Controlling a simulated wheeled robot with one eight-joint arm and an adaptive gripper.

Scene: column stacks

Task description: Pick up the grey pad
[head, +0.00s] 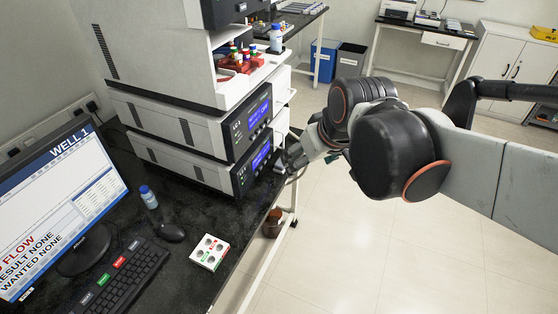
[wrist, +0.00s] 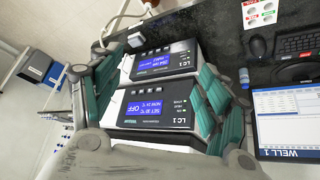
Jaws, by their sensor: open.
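A small pale grey block (wrist: 137,40), which may be the grey pad, lies on the dark bench beside the stacked instruments in the wrist view. In the head view a small light piece (head: 279,167), likely the same block, shows at the bench edge, partly hard to make out beside my gripper. My gripper (head: 292,160) is at the right end of the lower instrument, mostly seen end-on behind my wrist. In the wrist view my gripper (wrist: 160,72) has its teal-lined fingers wide apart with nothing between them; the instrument fronts show beyond.
Two stacked LC instruments (head: 239,137) with blue screens stand at the bench's back. A white card with coloured marks (head: 210,252), a mouse (head: 171,232), a keyboard (head: 117,283), a blue-capped bottle (head: 149,198) and a monitor (head: 55,205) occupy the bench. Floor at right is clear.

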